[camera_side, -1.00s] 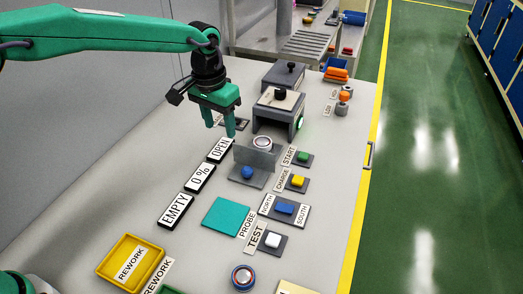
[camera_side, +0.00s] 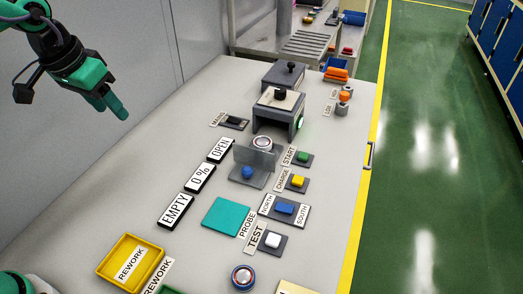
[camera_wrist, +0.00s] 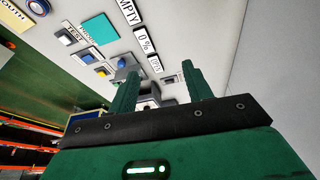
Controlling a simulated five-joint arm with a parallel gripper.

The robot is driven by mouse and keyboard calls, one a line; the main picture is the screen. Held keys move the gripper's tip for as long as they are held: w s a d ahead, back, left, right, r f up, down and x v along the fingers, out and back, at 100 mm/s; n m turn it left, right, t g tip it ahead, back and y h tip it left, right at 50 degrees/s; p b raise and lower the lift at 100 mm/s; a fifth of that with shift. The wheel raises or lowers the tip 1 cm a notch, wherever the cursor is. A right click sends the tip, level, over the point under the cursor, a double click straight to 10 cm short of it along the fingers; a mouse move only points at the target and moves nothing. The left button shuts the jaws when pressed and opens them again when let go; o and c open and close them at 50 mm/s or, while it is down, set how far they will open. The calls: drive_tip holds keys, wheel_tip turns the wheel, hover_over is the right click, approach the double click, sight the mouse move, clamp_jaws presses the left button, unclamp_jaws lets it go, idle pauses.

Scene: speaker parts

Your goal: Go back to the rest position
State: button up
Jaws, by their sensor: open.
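My gripper (camera_side: 112,108) is at the upper left in the side view, raised above the table's left edge near the grey wall. Its green fingers point down and to the right, and nothing is between them. In the wrist view my gripper (camera_wrist: 162,85) shows two green fingers standing apart, with the table's parts beyond them. No part is touching the gripper.
The grey table (camera_side: 130,180) holds a grey fixture (camera_side: 279,110), a teal pad (camera_side: 226,216), a yellow REWORK tray (camera_side: 132,262), several buttons and labels, and a round speaker part (camera_side: 243,277). The table's left side is bare.

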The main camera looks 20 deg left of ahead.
drive_tip(key=s+a+f+t, duration=0.1)
drive_tip(key=s+a, duration=0.1)
drive_tip(key=s, duration=0.4)
drive_tip(key=s+a+f+n+t, duration=0.1)
drive_tip(key=s+a+f, duration=0.1)
drive_tip(key=s, duration=0.5)
drive_tip(key=shift+a+y, duration=0.3)
drive_tip(key=shift+a, duration=0.55)
